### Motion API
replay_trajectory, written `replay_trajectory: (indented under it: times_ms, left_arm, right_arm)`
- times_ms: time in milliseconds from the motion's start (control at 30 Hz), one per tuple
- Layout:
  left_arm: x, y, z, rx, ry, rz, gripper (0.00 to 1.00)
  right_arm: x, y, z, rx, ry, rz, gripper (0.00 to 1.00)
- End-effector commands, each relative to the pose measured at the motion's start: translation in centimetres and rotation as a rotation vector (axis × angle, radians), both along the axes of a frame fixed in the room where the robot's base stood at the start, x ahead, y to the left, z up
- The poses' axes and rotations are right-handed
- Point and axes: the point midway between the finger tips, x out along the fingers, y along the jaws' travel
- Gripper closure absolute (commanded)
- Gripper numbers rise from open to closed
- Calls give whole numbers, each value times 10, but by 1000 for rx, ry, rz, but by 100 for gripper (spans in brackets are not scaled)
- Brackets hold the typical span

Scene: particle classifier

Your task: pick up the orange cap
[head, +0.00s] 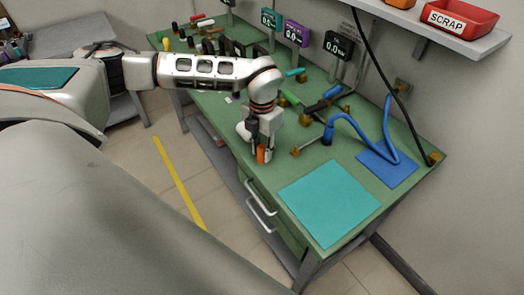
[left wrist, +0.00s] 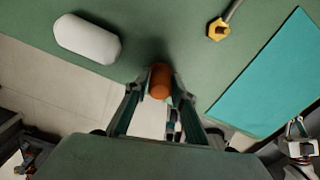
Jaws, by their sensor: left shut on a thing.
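The orange cap (left wrist: 160,80) is a small cylinder held between the two fingers of my left gripper (left wrist: 160,92) in the left wrist view. In the head view the orange cap (head: 261,155) shows at the tip of my left gripper (head: 262,150), near the front edge of the green workbench (head: 270,180). I cannot tell whether the cap touches the bench or is just above it. My right gripper is not in the head view.
A white capsule-shaped object (left wrist: 87,38) lies near the bench edge. A teal mat (head: 328,203) and a blue mat (head: 386,164) lie to the right. A blue hose (head: 352,124) and several fittings lie behind. A red SCRAP bin (head: 458,22) sits on a shelf.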

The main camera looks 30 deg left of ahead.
Motion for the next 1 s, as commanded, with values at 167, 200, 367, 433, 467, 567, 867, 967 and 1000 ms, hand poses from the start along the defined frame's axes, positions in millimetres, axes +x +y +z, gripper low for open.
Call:
replay_trajectory:
  times_ms: [167, 200, 367, 433, 467, 567, 867, 967, 1000]
  left_arm:
    - [0, 0, 3, 0, -1, 1, 94]
    - [0, 0, 5, 0, -1, 1, 94]
    - [1, 0, 20, -1, -4, 1, 94]
    - [1, 0, 32, -2, -4, 1, 94]
    - [2, 0, 38, -2, -5, 1, 94]
    - [2, 0, 62, -1, -6, 0, 94]
    - [1, 0, 144, -1, -5, 0, 94]
    - [1, 0, 165, 0, -5, 1, 94]
    - [1, 0, 172, 0, -3, 0, 94]
  right_arm:
    - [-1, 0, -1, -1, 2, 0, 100]
    - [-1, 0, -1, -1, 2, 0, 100]
    - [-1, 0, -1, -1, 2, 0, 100]
    - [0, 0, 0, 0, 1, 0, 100]
    - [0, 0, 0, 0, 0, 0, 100]
    - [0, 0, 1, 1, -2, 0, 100]
    - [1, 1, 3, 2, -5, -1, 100]
    - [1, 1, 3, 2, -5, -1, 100]
    - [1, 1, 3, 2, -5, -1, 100]
